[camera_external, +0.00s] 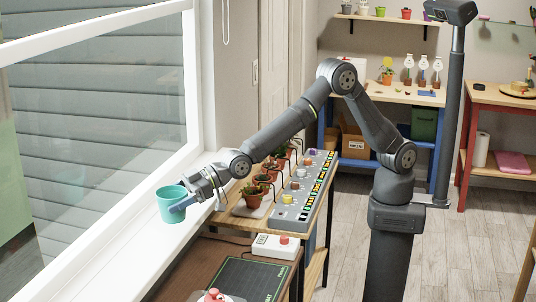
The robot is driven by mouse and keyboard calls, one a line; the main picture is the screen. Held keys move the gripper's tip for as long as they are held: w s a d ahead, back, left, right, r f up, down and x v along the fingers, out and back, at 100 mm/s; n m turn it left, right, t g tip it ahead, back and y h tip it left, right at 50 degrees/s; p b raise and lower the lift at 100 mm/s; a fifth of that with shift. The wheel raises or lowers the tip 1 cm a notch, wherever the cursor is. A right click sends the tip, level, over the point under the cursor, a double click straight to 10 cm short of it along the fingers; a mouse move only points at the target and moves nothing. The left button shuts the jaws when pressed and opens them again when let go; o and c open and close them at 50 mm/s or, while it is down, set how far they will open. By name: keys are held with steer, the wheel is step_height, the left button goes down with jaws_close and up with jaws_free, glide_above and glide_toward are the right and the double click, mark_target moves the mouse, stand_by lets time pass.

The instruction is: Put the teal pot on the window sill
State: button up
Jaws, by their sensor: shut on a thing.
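The teal pot (171,204) is at the left of the view, over the white window sill (133,251). My gripper (181,203) is shut on the pot's right side. The pot is upright and looks empty inside its rim. I cannot tell whether its base touches the sill or hangs a little above it. The far finger is partly hidden by the pot.
The window pane (95,130) stands close behind the pot. Several small potted plants (264,182) and a grey panel with coloured knobs (303,187) are on the bench to the right. A white box with a red button (275,246) is nearer. The sill's near stretch is clear.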

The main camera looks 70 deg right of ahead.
mark_target(163, 216)
steer(key=shift+f, duration=1.95)
steer(key=shift+f, duration=0.15)
steer(key=o, duration=1.1)
steer(key=shift+r, duration=0.2)
steer(key=v, duration=1.2)
